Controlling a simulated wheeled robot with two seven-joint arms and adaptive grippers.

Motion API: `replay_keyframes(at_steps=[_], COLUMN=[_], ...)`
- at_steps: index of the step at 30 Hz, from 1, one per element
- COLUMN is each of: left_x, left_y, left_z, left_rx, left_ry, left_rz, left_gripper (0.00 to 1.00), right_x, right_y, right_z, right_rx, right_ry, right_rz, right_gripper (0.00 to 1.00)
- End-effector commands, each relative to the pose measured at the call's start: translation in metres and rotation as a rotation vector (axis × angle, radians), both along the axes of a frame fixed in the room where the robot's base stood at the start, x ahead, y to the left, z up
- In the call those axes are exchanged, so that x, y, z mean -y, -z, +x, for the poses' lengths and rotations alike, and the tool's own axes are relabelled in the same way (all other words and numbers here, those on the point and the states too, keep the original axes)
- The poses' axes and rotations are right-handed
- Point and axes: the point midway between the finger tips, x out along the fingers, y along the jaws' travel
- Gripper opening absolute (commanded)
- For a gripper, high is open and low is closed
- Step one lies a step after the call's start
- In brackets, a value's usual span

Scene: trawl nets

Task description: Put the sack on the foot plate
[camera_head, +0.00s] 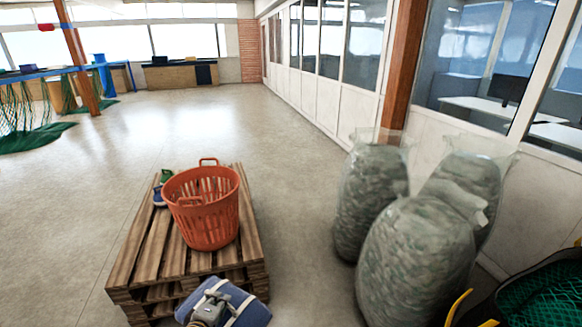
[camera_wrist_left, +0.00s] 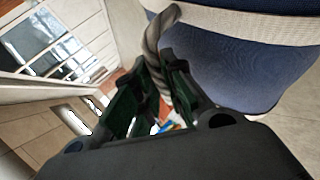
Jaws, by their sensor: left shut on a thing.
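The sack (camera_head: 243,305), blue with pale bands, is at the bottom edge of the head view, just in front of the pallet. My left gripper (camera_head: 209,306) is over it there, partly cut off by the frame. In the left wrist view, the sack (camera_wrist_left: 225,60) fills the upper right and its grey twisted handle (camera_wrist_left: 160,35) runs between the dark green fingers of my left gripper (camera_wrist_left: 150,85). The gripper is shut on that handle. I cannot make out the foot plate. My right gripper is not in view.
A wooden pallet (camera_head: 125,275) bears an orange basket (camera_head: 207,228) and small shoe-like items (camera_head: 160,190). Several filled clear bags (camera_head: 415,265) stand at right. A dark container with green netting (camera_head: 540,297) and yellow bars (camera_head: 458,307) is bottom right.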

Motion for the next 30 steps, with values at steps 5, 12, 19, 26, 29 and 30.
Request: replay_keyframes(at_steps=[5,12,19,26,29,30], left_x=[-0.003,-0.006,-0.006,-0.006,-0.006,-0.006], left_y=[-0.035,-0.051,-0.052,-0.052,-0.052,-0.052], left_z=[0.0,-0.001,-0.001,-0.001,-0.001,-0.001], left_rx=[0.012,0.01,0.01,0.01,0.01,0.01], left_ry=[-0.039,-0.066,-0.068,-0.069,-0.069,-0.069], left_rz=[-0.001,-0.001,-0.001,-0.002,-0.002,-0.002], left_gripper=[0.0,0.0,0.0,0.0,0.0,0.0], right_x=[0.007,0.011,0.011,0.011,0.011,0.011], right_y=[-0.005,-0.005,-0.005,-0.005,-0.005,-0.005], right_z=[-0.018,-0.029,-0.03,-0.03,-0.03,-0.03], right_rx=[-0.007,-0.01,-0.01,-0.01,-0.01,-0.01], right_ry=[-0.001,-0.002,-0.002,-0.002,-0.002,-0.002], right_rz=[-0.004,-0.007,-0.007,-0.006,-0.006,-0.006], right_gripper=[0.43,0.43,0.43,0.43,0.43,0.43])
